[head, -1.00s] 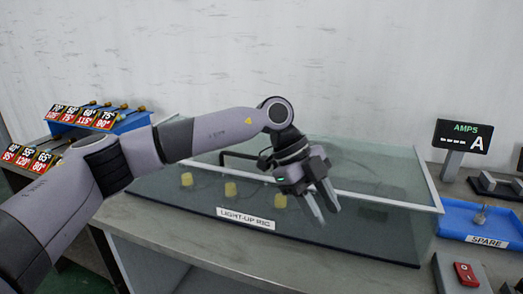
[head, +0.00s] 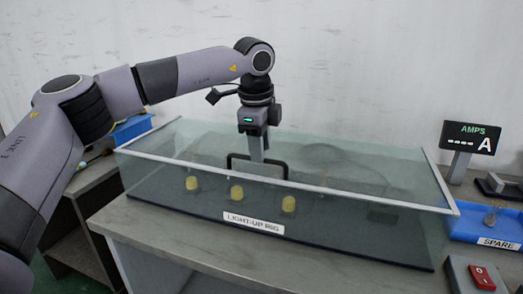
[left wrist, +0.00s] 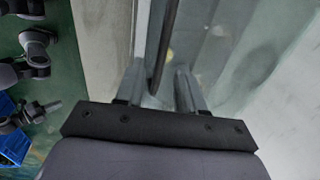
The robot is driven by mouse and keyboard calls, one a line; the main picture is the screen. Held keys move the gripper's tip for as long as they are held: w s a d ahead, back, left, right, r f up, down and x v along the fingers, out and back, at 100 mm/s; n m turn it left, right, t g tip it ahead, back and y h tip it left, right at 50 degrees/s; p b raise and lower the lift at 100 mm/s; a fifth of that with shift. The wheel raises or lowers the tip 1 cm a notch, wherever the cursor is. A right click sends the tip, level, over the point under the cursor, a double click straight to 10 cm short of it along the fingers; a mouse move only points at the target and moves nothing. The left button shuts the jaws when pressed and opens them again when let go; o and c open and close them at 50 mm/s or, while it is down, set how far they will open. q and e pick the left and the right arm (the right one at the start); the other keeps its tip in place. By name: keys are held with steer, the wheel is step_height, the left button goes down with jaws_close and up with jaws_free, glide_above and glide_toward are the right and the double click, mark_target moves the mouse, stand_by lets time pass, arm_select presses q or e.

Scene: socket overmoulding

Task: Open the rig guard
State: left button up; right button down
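The rig guard (head: 340,190) is a clear glass cover over the light-up rig and stands closed, with a pale front edge. Its black bar handle (head: 240,156) stands up from the front of the lid. My left gripper (head: 258,158) points down at the handle. In the left wrist view the handle (left wrist: 166,45) runs between the two fingers of the left gripper (left wrist: 160,85), which are apart with gaps beside the bar. The lower ends of the fingers are hard to make out in the head view. My right gripper is in no view.
Several yellow pieces (head: 237,193) sit inside the guard behind the LIGHT-UP RIG label (head: 254,222). An AMPS display (head: 468,138), a blue SPARE tray (head: 465,225) and a red switch (head: 482,277) stand at the right. A blue rack (head: 132,128) is at the left.

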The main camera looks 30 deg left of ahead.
arm_select(q)
steer(key=shift+w+f, duration=0.15)
steer(key=shift+f, duration=0.7)
jaws_close()
